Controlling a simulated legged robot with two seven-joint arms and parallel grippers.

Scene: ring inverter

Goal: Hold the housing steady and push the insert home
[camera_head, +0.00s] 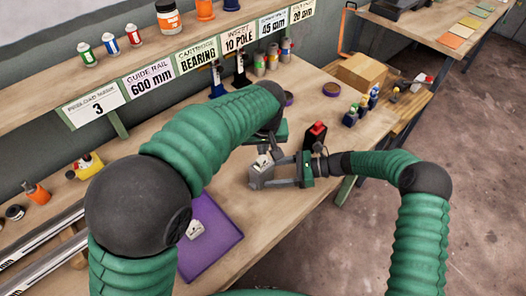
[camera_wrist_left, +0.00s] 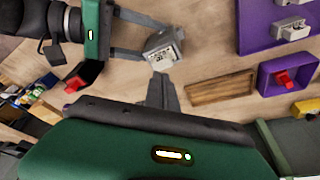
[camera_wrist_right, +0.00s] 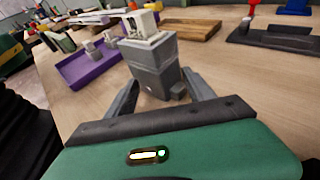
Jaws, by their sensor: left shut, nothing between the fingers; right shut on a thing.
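The housing is a grey block (camera_head: 261,176), held upright low over or on the table; I cannot tell whether it touches. My right gripper (camera_head: 275,176) is shut on its sides, as the right wrist view also shows on the housing (camera_wrist_right: 155,68). A white insert (camera_wrist_right: 140,23) sits at the housing's top and stands proud of it. In the left wrist view the insert's face (camera_wrist_left: 163,58) shows slots. My left gripper (camera_wrist_left: 162,82) is shut and empty, its fingertips close to the insert; contact is unclear.
A purple tray (camera_wrist_left: 262,80) holds a red piece, beside a wooden board (camera_wrist_left: 222,88). A black stand with a red top (camera_head: 317,130) is close to my right gripper. A sign-bearing shelf runs along the back.

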